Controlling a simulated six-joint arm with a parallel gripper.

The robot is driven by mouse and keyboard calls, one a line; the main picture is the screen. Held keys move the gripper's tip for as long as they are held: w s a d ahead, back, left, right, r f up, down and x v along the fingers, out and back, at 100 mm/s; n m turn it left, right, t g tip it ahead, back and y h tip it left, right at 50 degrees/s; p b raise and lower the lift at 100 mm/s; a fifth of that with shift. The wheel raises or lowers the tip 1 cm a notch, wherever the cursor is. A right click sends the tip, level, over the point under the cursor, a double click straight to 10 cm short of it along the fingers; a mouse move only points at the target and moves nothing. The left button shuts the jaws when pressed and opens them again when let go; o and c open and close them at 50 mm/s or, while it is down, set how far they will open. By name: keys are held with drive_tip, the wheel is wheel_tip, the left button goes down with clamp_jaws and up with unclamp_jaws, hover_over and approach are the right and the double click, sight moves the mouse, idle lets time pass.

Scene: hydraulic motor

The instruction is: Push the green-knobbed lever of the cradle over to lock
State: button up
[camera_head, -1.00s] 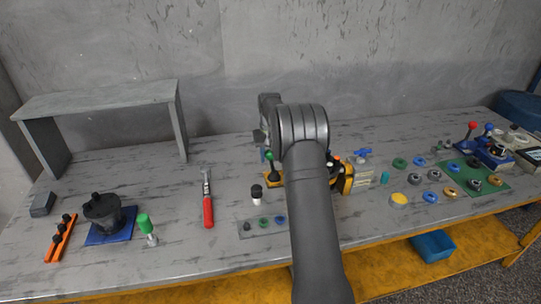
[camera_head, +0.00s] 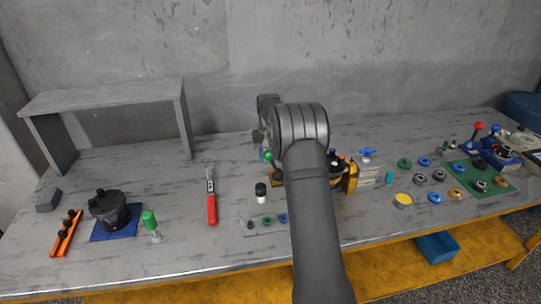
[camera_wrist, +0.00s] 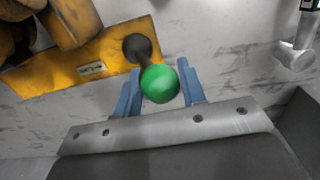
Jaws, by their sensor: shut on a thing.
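The lever's round green knob (camera_wrist: 160,84) sits between my gripper's two blue fingers (camera_wrist: 160,90) in the wrist view, and the gripper is shut on it. The lever's dark shaft runs up from the knob to a dark round pivot (camera_wrist: 137,47) on the yellow cradle plate (camera_wrist: 100,62). In the head view the green knob (camera_head: 268,156) shows just left of my arm, by the yellow cradle (camera_head: 350,178). My arm hides much of the cradle and the fingers there.
Several coloured rings and a green mat (camera_head: 497,202) are to the right. A grey shelf (camera_head: 105,97) stands at the back left.

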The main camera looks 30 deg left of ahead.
drive_tip(key=shift+o, duration=0.3)
drive_tip(key=shift+s+a+f, duration=0.15)
drive_tip(key=shift+s+a, duration=0.05)
drive_tip(key=shift+s, duration=0.05)
drive_tip(key=shift+s+a+f, duration=0.1)
drive_tip(key=shift+a, duration=0.05)
drive_tip(key=shift+o, duration=0.3)
drive_tip(key=shift+s+a+f, duration=0.3)
drive_tip(key=shift+s+f, duration=0.05)
drive_tip(key=shift+s, duration=0.1)
drive_tip(key=shift+o, duration=0.4)
drive_tip(key=shift+s+f, duration=0.1)
drive_tip(key=shift+f, duration=0.05)
drive_tip(key=o, duration=0.4)
drive_tip(key=shift+a, duration=0.1)
drive_tip(key=shift+o, duration=0.2)
